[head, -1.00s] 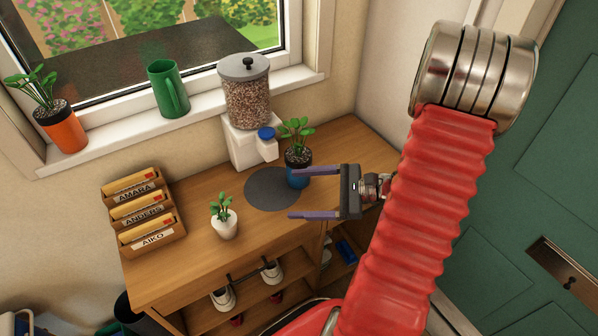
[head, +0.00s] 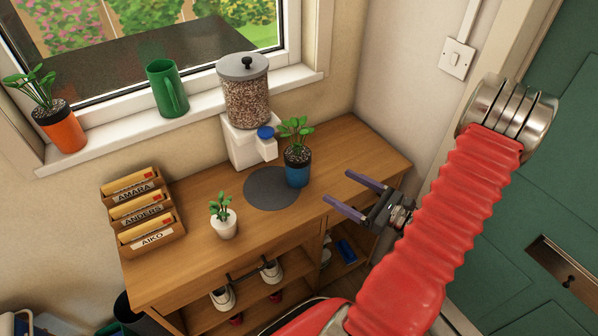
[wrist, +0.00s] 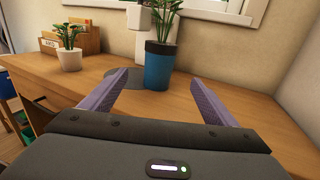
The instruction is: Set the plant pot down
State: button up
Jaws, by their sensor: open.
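A blue plant pot (head: 297,172) with a dark upper band and a green plant stands upright on the wooden bench top, at the right edge of a dark round mat (head: 262,190). In the wrist view the blue pot (wrist: 158,70) stands ahead, beyond the fingertips. My gripper (head: 337,189) is open and empty, to the right of the pot and apart from it. Its two purple fingers (wrist: 160,90) are spread wide in the wrist view. A small white pot with a plant (head: 224,222) stands on the bench left of the mat.
A grain dispenser (head: 246,100) stands behind the mat against the wall. A letter rack (head: 143,215) is at the bench's left end. The bench's right end is clear.

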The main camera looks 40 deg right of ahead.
aim_at(308, 170)
jog(key=shift+x, duration=4.2)
jog(key=shift+f, duration=0.1)
jog(key=shift+w, duration=0.1)
jog(key=shift+f+x, duration=0.15)
jog(key=shift+x, duration=1.1)
jog(key=shift+f+x, duration=0.1)
jog(key=shift+x, duration=1.2)
jog(key=shift+c, duration=0.3)
jog(key=c, duration=1.2)
jog(key=shift+r, duration=0.1)
notch_tip(308, 170, up, 18)
jog(key=shift+f, duration=0.1)
